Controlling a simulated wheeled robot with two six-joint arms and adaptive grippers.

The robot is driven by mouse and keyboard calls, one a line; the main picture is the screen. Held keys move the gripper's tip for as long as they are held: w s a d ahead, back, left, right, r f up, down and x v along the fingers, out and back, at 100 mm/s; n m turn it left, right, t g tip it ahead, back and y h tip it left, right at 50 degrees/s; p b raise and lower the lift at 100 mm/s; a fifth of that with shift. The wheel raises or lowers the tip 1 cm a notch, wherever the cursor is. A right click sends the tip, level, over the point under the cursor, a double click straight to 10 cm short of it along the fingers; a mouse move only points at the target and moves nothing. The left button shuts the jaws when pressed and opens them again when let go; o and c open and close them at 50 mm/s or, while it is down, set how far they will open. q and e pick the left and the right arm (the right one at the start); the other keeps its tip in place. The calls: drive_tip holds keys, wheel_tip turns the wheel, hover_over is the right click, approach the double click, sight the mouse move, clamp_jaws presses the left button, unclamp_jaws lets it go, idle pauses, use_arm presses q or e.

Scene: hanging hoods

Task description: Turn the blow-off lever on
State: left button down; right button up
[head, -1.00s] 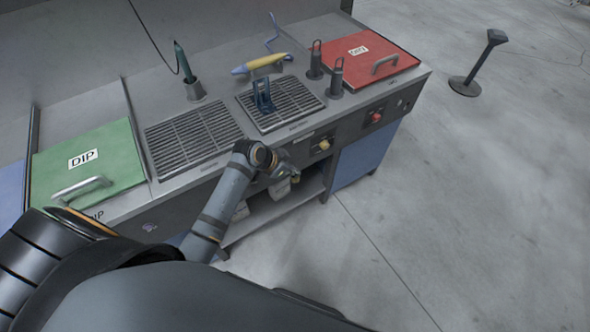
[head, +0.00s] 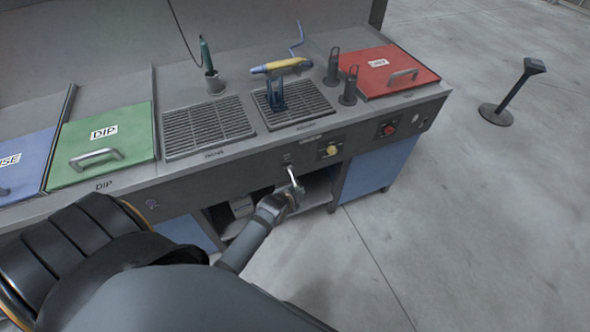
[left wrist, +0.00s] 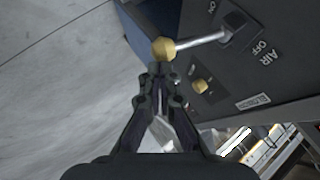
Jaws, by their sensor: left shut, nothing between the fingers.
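The blow-off lever (left wrist: 200,42) is a pale metal rod with a yellow ball knob in the left wrist view. It sticks out from a dark plate marked ON, OFF and AIR. In the head view the lever (head: 291,176) stands out from the bench's front panel. My left gripper (left wrist: 162,72) is shut and empty, its fingertips close beside the ball knob. I cannot tell whether they touch it. In the head view my left gripper (head: 287,196) is just below the lever and partly covers its end. My right gripper is not in view.
A yellow knob (head: 328,151) and a red button (head: 389,129) sit right of the lever. Above are grilles (head: 208,128), a green lid (head: 130,138) and a red lid (head: 372,67). An open shelf lies below the panel.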

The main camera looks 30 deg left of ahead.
use_arm(q)
wheel_tip(320, 180, down, 2)
drive_tip(key=shift+w+f, duration=0.1)
drive_tip(key=shift+f, duration=0.05)
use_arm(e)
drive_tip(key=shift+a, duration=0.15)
use_arm(q)
drive_tip(key=shift+f, duration=0.15)
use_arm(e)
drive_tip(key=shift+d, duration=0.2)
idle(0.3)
